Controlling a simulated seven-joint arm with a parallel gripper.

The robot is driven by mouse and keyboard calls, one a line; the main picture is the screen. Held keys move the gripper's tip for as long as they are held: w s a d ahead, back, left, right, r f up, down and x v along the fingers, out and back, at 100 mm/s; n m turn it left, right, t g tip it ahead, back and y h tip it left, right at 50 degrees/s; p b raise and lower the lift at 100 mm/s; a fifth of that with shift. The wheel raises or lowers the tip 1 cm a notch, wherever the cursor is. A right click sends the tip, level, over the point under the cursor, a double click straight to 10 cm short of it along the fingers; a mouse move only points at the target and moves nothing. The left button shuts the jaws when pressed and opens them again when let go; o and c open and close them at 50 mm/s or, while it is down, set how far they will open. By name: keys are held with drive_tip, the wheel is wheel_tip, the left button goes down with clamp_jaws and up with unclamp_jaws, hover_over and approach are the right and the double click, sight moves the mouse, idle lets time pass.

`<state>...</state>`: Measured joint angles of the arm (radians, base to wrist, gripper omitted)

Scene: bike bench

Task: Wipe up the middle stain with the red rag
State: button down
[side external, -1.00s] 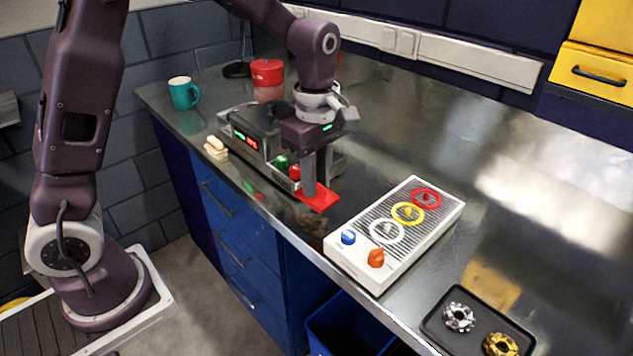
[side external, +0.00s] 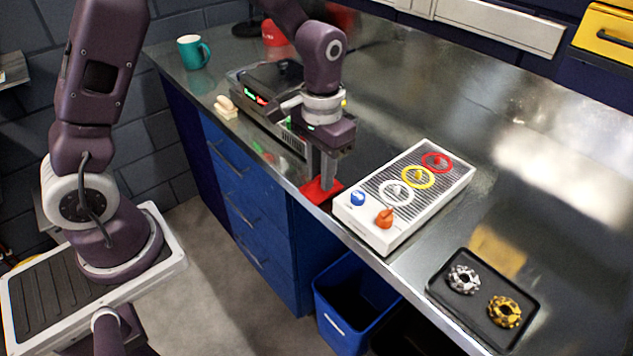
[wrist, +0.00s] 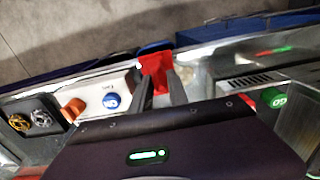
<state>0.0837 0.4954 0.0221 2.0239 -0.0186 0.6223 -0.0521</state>
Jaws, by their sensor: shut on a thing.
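The red rag (side external: 320,192) is a flat red piece at the front edge of the metal bench, just left of the white box. My gripper (side external: 323,182) points down and is shut on the rag. The rag lies at or just above the bench top; I cannot tell whether it touches. In the wrist view the rag (wrist: 156,66) shows between and beyond my fingertips (wrist: 160,82), close to the bench edge. I cannot make out the middle stain; the rag and gripper may cover it.
The white box (side external: 405,195) with rings and knobs stands close right of my gripper. A dark machine (side external: 270,95) stands behind left. A black tray (side external: 484,300) holds two cogs. A teal mug (side external: 192,52) is far left. A blue bin (side external: 352,300) stands below the edge.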

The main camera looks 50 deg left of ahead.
idle(0.5)
drive_tip(key=r, duration=0.1)
drive_tip(key=w+a+r, duration=0.2)
drive_tip(key=r, duration=0.1)
drive_tip(key=shift+a+f, duration=0.15)
drive_tip(key=shift+f, duration=2.1)
drive_tip(key=shift+f, duration=0.6)
drive_tip(key=shift+a, duration=0.65)
drive_tip(key=shift+d, duration=0.1)
